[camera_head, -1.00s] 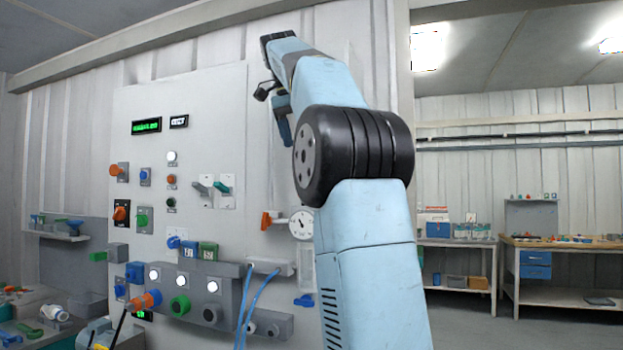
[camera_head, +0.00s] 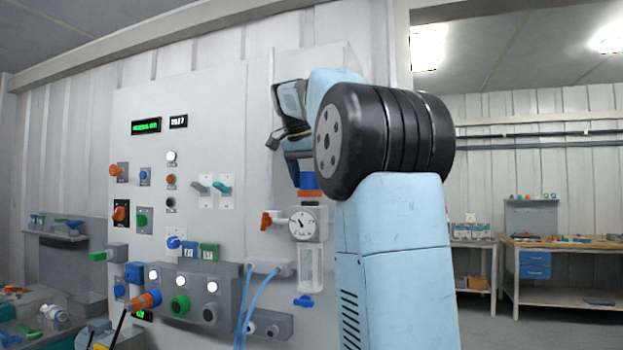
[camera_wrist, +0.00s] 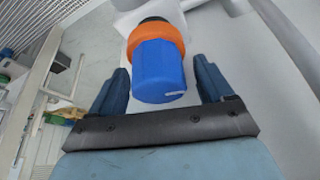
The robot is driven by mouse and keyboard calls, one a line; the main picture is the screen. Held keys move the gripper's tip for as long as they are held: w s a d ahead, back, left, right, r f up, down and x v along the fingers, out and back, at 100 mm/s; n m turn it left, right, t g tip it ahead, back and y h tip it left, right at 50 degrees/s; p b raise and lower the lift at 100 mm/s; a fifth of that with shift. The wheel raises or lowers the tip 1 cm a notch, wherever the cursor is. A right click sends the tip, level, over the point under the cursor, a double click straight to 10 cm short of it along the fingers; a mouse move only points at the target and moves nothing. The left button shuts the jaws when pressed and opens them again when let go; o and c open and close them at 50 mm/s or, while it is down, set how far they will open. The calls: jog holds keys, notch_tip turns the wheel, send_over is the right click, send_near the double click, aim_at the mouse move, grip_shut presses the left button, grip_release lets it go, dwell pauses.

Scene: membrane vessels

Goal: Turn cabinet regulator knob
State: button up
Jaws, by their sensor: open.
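The regulator knob (camera_head: 309,181) is a blue cylinder above an orange collar (camera_head: 310,193), over a round white gauge (camera_head: 304,223) on the cabinet panel. In the wrist view the blue knob (camera_wrist: 160,72) lies between my two fingers, with the orange collar (camera_wrist: 156,42) beyond it. My gripper (camera_wrist: 161,70) is open, with a visible gap on each side of the knob. In the head view my gripper (camera_head: 301,168) is just above the knob, partly hidden by my arm.
The grey panel (camera_head: 215,110) carries several other knobs, switches and buttons left of the regulator. A clear bowl (camera_head: 310,268) hangs under the gauge, and an orange-handled valve (camera_head: 267,221) sits beside it. Blue hoses (camera_head: 262,295) hang below. Workbenches stand far right.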

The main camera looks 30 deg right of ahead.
jog(key=shift+c, duration=0.2)
jog(key=c, duration=0.9)
jog(key=shift+d, duration=0.1)
jog(key=shift+n, duration=0.3)
jog(key=n+t+y, duration=0.1)
jog(key=n, duration=0.3)
jog(key=n+y, duration=0.1)
jog(key=n, duration=0.2)
jog(key=n+t+y, duration=0.1)
jog(key=n, duration=0.2)
jog(key=shift+t, duration=0.3)
jog(key=shift+n, duration=0.3)
